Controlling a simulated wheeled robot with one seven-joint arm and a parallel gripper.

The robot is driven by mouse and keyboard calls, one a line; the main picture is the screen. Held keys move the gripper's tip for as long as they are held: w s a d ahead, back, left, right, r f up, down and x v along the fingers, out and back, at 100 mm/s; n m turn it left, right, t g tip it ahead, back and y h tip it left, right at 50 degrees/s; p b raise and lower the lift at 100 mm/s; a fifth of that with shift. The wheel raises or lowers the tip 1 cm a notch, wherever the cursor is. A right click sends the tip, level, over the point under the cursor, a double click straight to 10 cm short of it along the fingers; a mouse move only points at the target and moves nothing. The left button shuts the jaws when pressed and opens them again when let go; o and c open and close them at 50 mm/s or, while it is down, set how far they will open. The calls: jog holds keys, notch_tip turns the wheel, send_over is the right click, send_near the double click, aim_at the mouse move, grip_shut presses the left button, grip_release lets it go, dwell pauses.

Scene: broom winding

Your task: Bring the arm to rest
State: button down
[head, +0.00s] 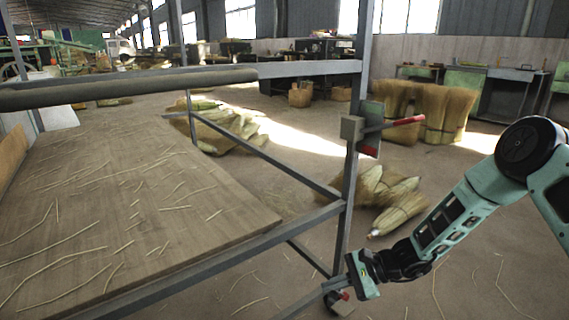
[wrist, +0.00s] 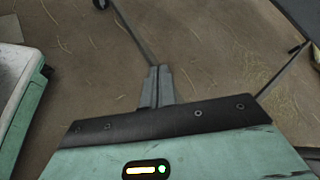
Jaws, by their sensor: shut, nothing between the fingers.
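My arm (head: 450,222) reaches in from the right of the head view, bent at a dark round joint and sloping down to the left. My gripper (head: 359,275) is at its end, low and just right of the metal frame's post; I cannot tell whether they touch. In the wrist view the two grey fingers (wrist: 158,76) are together with nothing between them. Beyond them is brown floor with loose straw, and part of a thin metal bar.
A metal frame (head: 300,170) with a red-handled lever (head: 405,121) stands close by my gripper. A wooden table (head: 130,205) with scattered straws lies left. Broom bundles (head: 400,205) lie on the floor behind; upright bundles (head: 440,110) stand farther back. Floor at lower right is mostly clear.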

jog(key=s+a+r+n+g+h, duration=0.25)
jog(key=s+r+n, duration=0.25)
jog(key=s+r, duration=0.25)
jog(key=s+a+r+n+g+h, duration=0.2)
jog(key=s+a+r+n+h, duration=0.1)
jog(key=s+r+n, duration=0.4)
jog(key=s+d+r+n+t+h, duration=0.25)
jog(key=s+d+r+n, duration=0.2)
jog(key=s, duration=0.35)
jog(key=s+d+r+n+t+h, duration=0.1)
jog(key=s+d+r+n+h, duration=0.3)
jog(key=s, duration=0.5)
notch_tip(320, 180, up, 33)
jog(key=a+p, duration=0.1)
jog(key=p, duration=3.2)
jog(key=shift+w+r, duration=0.15)
jog(key=shift+w, duration=0.25)
